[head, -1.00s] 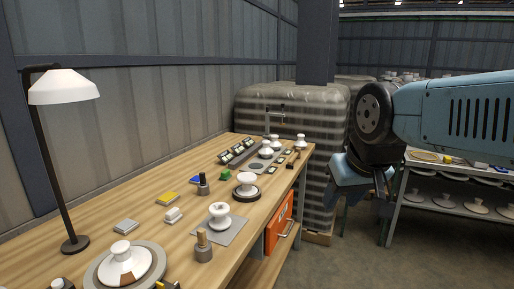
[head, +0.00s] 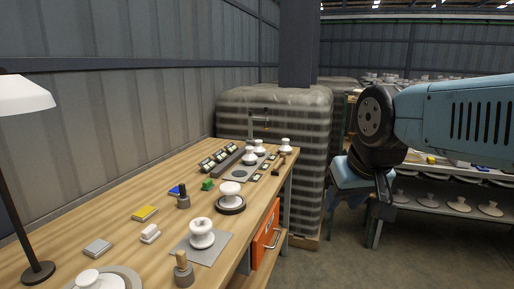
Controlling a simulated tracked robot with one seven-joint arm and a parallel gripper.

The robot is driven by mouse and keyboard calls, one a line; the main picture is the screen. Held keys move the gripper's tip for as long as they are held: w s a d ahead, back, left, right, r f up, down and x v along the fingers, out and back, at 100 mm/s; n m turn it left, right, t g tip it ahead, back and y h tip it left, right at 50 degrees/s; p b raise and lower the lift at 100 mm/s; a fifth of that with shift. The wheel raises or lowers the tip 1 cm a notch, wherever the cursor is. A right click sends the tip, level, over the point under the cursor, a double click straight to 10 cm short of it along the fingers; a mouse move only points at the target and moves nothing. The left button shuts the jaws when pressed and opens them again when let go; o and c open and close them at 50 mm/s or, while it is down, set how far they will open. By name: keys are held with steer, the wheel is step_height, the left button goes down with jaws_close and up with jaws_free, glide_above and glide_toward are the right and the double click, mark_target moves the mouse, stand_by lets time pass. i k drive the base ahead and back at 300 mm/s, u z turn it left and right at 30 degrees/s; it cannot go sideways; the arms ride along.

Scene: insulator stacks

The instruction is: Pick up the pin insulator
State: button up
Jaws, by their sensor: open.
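Several white insulators stand on the wooden workbench (head: 110,219), and I cannot tell for sure which is the pin insulator. A spool-shaped white insulator (head: 201,234) stands upright on a grey mat (head: 184,246). Another white insulator (head: 231,188) sits on a dark round base behind it. A wide white disc insulator (head: 90,280) is cut off at the bottom edge. A few small white ones (head: 286,145) stand at the far end. My gripper (head: 374,205) hangs right of the bench, open and empty, well apart from all of them; its fingers are partly hidden.
A lamp (head: 22,95) stands at the bench's left. A wrapped pallet stack (head: 300,125) is behind the bench.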

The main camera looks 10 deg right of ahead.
mark_target(259, 150)
steer(key=z, duration=0.05)
steer(key=i, duration=0.65)
steer(key=u, duration=0.2)
steer(key=k, duration=0.9)
steer(key=z, duration=0.25)
steer(key=i, duration=1.5)
steer(key=z, duration=0.5)
